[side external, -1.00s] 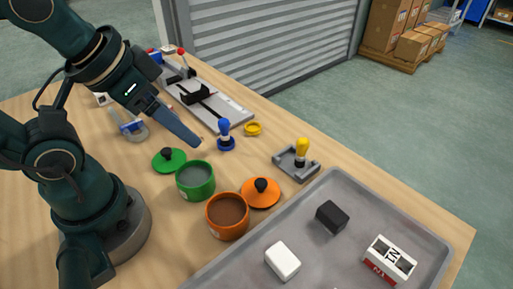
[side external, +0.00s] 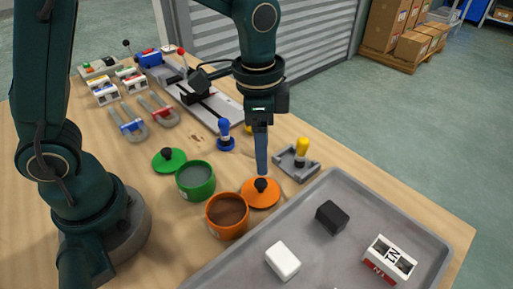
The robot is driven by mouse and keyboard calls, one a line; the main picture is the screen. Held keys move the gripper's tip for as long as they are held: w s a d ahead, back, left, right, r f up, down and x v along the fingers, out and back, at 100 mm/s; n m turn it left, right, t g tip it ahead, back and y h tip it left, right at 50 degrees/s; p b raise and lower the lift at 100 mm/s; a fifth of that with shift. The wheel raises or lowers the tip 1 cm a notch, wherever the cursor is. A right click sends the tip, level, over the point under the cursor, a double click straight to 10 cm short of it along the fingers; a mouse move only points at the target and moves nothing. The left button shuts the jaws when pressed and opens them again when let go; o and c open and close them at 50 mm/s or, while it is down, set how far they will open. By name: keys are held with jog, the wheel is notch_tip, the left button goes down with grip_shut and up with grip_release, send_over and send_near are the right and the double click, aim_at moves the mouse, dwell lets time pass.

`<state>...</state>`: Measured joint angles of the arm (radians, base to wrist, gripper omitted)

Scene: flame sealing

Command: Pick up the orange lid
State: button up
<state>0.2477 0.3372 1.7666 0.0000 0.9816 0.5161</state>
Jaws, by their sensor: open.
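The orange lid (side external: 261,198) is a round disc with a black knob on top. It lies on the wooden table, close beside the orange pot (side external: 228,216), which is uncovered and holds brown content. My gripper (side external: 262,168) points straight down just above the lid's black knob. It is seen edge-on, so only one finger outline shows and the gap between the fingers is hidden. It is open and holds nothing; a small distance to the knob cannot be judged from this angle.
A green pot (side external: 195,181) and green lid (side external: 169,160) stand to the left. A yellow-handled stamp on a grey holder (side external: 296,164) stands close on the right. A blue-handled stamp (side external: 225,136) is behind. A grey tray (side external: 350,250) fills the front right.

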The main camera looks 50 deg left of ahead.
aim_at(261, 182)
jog(key=shift+s+d+f+g, duration=0.1)
jog(key=shift+s+f+g, duration=0.05)
jog(key=shift+f, duration=0.35)
jog(key=shift+s+d+f+g, duration=0.1)
jog(key=shift+s+f+g, duration=0.05)
jog(key=shift+f, duration=2.8)
jog(key=shift+c, duration=0.4)
grip_shut()
